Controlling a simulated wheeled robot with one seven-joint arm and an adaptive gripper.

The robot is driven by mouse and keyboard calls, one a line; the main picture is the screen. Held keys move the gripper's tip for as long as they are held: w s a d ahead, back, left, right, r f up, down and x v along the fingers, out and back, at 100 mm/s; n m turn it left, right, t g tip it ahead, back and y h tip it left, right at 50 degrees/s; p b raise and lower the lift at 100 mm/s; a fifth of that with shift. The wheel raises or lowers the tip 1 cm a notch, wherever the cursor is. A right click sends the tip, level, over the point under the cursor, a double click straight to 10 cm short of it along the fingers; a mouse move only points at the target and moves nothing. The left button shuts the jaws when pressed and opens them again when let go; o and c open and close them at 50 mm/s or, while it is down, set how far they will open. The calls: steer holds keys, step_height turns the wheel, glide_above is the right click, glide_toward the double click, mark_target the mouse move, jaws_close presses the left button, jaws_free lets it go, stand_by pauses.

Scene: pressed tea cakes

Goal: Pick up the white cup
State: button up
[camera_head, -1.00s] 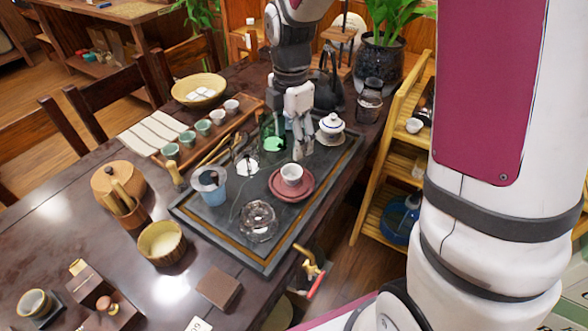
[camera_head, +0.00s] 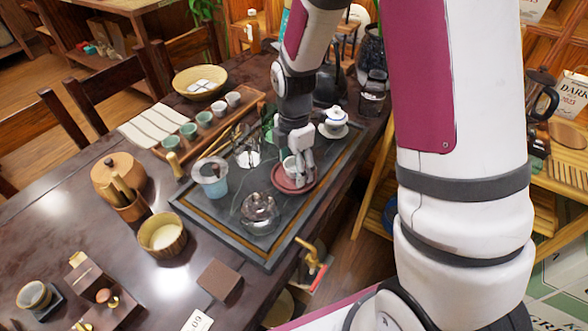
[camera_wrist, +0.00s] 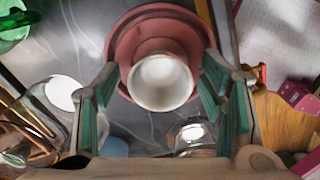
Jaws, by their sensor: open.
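The white cup (camera_wrist: 160,82) stands upright on a red saucer (camera_wrist: 118,42) in the wrist view. My gripper (camera_wrist: 163,100) is open, with a green-padded finger on each side of the cup and gaps visible between pads and cup. In the head view my gripper (camera_head: 301,172) is down over the red saucer (camera_head: 284,184), and the cup (camera_head: 290,165) is partly hidden behind the fingers.
Small cups (camera_head: 204,119) stand in a row at the back left.

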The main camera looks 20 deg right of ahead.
steer(key=shift+c, duration=0.6)
steer(key=c, duration=1.1)
steer(key=shift+c, duration=0.2)
steer(key=shift+r, duration=0.15)
steer(key=shift+r, duration=0.6)
step_height(320, 180, up, 2)
steer(key=shift+r, duration=0.15)
steer(key=s+r+p, duration=0.1)
steer(key=s+p, duration=0.5)
steer(key=s, duration=1)
steer(key=shift+r+p, duration=0.2)
steer(key=shift+p, duration=0.15)
